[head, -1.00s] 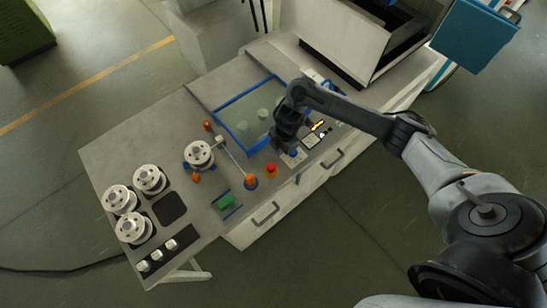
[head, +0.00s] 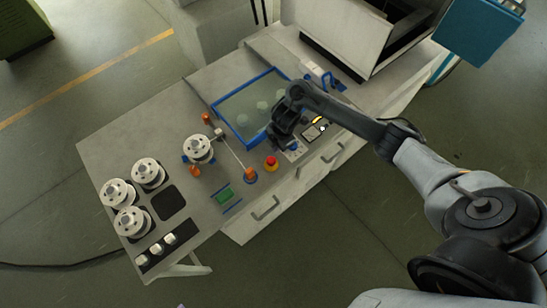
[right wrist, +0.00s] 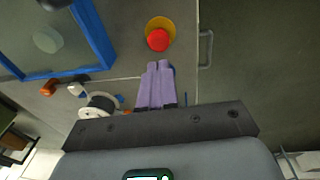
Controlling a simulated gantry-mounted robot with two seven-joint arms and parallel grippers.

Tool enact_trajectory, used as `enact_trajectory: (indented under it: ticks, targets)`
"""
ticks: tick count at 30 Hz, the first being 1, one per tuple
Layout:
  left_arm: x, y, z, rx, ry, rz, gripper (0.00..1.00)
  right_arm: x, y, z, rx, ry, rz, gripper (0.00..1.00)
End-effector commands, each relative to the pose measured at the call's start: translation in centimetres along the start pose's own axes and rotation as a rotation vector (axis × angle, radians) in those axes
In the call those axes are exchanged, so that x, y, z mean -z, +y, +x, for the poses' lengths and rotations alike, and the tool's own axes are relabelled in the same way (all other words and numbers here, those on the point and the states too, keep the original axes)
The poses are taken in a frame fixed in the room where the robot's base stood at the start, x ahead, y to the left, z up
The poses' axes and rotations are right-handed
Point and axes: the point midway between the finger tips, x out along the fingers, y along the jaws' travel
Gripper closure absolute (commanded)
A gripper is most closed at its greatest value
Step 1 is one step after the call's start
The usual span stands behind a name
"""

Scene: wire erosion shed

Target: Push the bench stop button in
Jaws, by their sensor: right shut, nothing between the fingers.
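The bench stop button is a red round cap on a yellow base (head: 271,163), near the front edge of the bench. It also shows in the right wrist view (right wrist: 158,38), just beyond my fingertips. My right gripper (head: 279,141) is above the bench, beside and behind the button in the head view. In the right wrist view its two pale purple fingers (right wrist: 159,66) are together with nothing between them. A visible gap separates them from the red cap in that picture; their height above it is hard to tell. My left gripper is not clearly seen.
A blue-framed tray (head: 243,142) lies behind my right gripper. An orange-topped post (head: 250,175) stands left of the button, with a wire running to a white spool (head: 198,149). More spools (head: 148,173) stand at the left. A drawer handle (head: 265,208) is on the front face.

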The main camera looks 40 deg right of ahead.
Motion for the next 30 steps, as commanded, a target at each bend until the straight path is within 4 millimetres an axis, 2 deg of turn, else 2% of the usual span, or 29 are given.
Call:
enact_trajectory:
  ticks: [1,6,15,21,30]
  targets:
    - [-0.1,0.0,0.1,0.0,-0.002,0.0,0.57,0.1,-0.1,1.1,0.005,0.002,0.003,1.0]
    - [-0.1,0.0,0.2,0.0,0.0,0.0,0.57,0.0,-0.1,4.2,0.003,0.0,0.003,1.0]
    - [-0.1,0.0,0.1,0.0,0.0,0.0,0.57,0.0,0.0,7.9,0.001,0.0,0.0,1.0]
    - [-0.1,0.0,0.1,0.0,0.0,0.0,0.57,0.0,0.0,8.8,-0.001,-0.001,0.0,1.0]
    - [-0.1,0.0,0.1,0.0,0.0,0.0,0.57,0.0,0.0,8.9,-0.001,-0.001,0.0,1.0]
